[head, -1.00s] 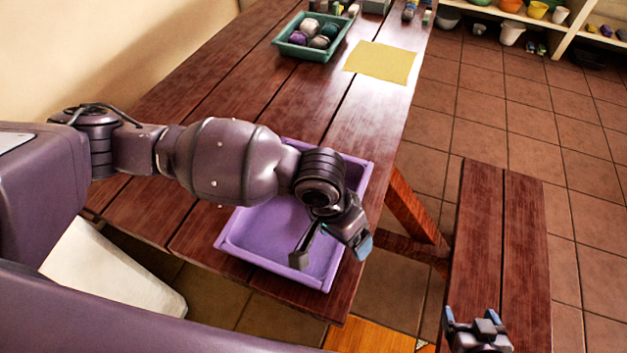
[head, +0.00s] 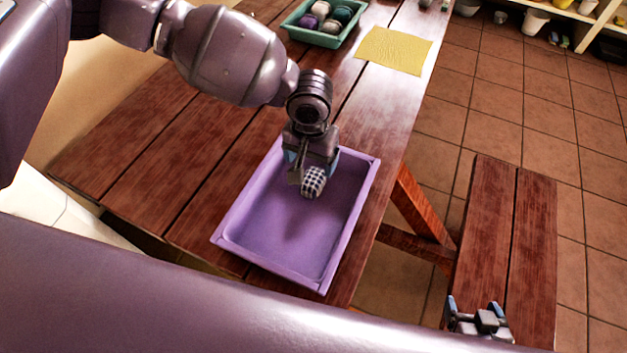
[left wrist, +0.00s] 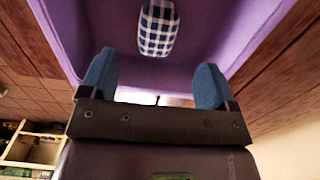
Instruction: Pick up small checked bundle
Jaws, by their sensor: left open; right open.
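The small checked bundle (head: 313,182), dark blue and white, lies in the purple tray (head: 262,262) on the wooden table. In the left wrist view the bundle (left wrist: 158,28) shows beyond the fingertips, roughly midway between them. My left gripper (head: 304,172) is over the far part of the tray, right beside the bundle in the head view. Its blue fingers (left wrist: 155,80) are apart, with nothing between them. My right gripper (head: 478,310) is open and empty at the lower right, over the bench.
A green tray (head: 312,37) with several rolled bundles stands at the table's far end, near a yellow cloth (head: 393,50). A wooden bench (head: 505,225) stands on the tiled floor at right. The table's planks left of the purple tray are clear.

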